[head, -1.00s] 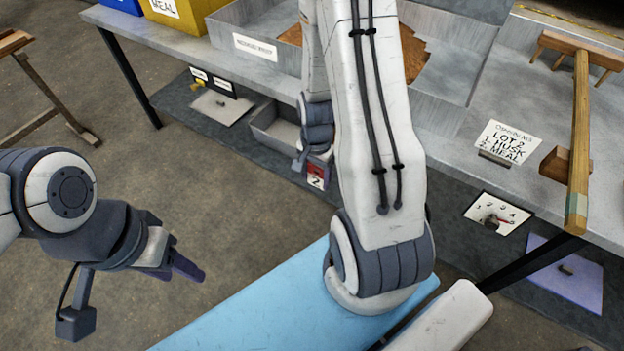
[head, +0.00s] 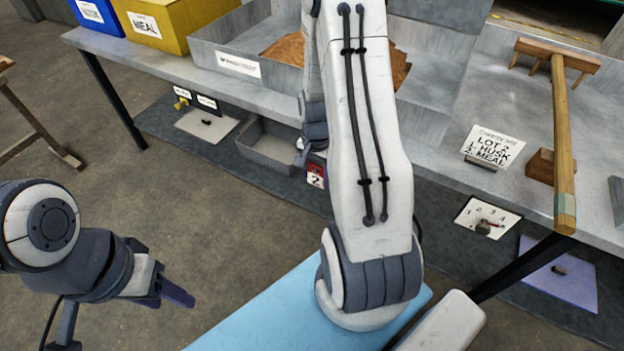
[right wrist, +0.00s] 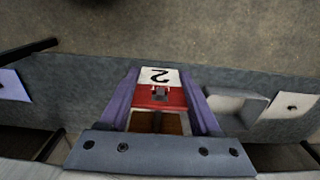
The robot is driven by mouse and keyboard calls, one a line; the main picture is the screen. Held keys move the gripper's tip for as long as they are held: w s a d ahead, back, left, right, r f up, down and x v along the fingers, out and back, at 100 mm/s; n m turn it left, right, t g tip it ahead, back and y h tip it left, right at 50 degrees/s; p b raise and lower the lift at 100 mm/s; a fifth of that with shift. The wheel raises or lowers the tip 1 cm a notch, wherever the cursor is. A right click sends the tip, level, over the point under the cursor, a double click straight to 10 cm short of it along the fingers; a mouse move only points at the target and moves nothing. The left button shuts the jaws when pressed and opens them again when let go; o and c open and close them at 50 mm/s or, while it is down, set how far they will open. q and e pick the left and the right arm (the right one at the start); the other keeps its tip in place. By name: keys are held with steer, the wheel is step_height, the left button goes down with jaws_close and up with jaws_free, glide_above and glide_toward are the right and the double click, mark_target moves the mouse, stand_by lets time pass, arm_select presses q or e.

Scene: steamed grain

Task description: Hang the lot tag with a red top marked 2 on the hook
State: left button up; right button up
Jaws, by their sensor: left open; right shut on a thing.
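The lot tag (head: 316,179), white with a red top and a black 2, hangs at my right gripper (head: 314,160) in front of the bench's lower side. In the right wrist view the tag (right wrist: 160,76) sits between the purple fingers of my right gripper (right wrist: 165,98), which is shut on it. The 2 appears upside down there, with a small hole-like mark in the red band. My right arm hides part of the gripper in the head view. My left gripper (head: 172,291) is open and empty over the floor at lower left. I cannot make out the hook.
Below are an open grey box (head: 268,147), a dial (head: 488,217) and a small yellow fitting (head: 181,104). A light-blue surface (head: 270,317) lies in front.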

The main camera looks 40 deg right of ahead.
steer(key=shift+w+d, duration=0.3)
steer(key=shift+d, duration=0.45)
steer(key=shift+w+d+f, duration=0.1)
steer(key=shift+w+d, duration=0.1)
steer(key=shift+d, duration=0.3)
steer(key=o, duration=1.4)
